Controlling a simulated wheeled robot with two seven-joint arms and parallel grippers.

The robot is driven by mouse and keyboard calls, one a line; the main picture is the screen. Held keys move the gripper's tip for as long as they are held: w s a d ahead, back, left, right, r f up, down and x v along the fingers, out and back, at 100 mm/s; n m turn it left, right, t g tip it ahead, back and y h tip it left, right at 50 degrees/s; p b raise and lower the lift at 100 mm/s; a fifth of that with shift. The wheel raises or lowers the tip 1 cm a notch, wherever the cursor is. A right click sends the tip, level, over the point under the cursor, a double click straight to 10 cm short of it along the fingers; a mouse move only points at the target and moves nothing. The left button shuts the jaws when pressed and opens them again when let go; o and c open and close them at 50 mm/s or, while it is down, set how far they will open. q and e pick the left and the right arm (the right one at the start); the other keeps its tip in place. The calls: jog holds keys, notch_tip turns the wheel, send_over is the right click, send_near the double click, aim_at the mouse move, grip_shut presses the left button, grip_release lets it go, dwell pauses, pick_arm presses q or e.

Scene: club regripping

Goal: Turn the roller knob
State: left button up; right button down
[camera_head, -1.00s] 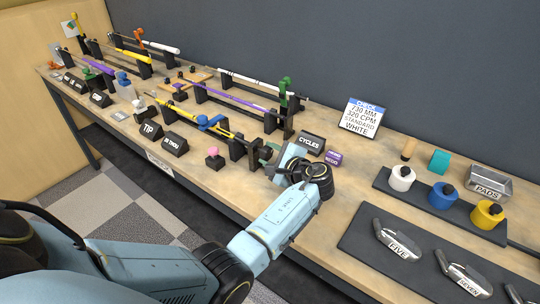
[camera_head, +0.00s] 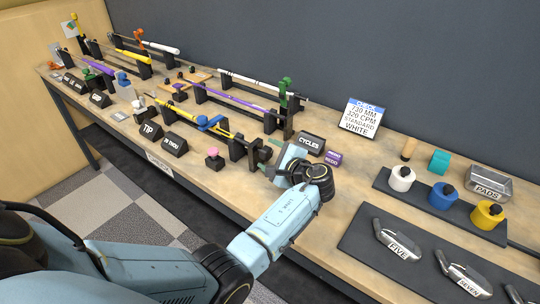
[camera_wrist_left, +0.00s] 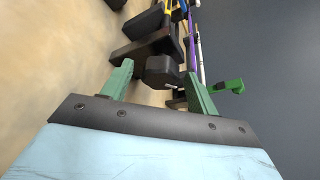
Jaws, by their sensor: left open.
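The roller knob, which appears to be the dark block (camera_wrist_left: 160,71) at the near end of the yellow shaft's stand, sits between the fingertips in the left wrist view. My left gripper (camera_wrist_left: 158,82) is open, its two green fingers on either side of that block. I cannot tell whether they touch it. In the head view my left gripper (camera_head: 274,165) is at the right end of the stand, and its wrist hides part of that end. The yellow shaft (camera_head: 205,121) lies across black supports with a blue clamp (camera_head: 208,122) on it. My right gripper is not in view.
A pink knob (camera_head: 213,155) and the TIP and IN THOU signs stand left of the gripper. The CYCLES sign (camera_head: 310,143) and a purple box (camera_head: 333,158) are close on its right. A purple shaft (camera_head: 236,101) and a green clamp (camera_head: 288,93) are behind.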

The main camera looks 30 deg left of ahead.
pick_arm(q)
jog(key=v, duration=1.3)
jog(key=shift+d, duration=0.1)
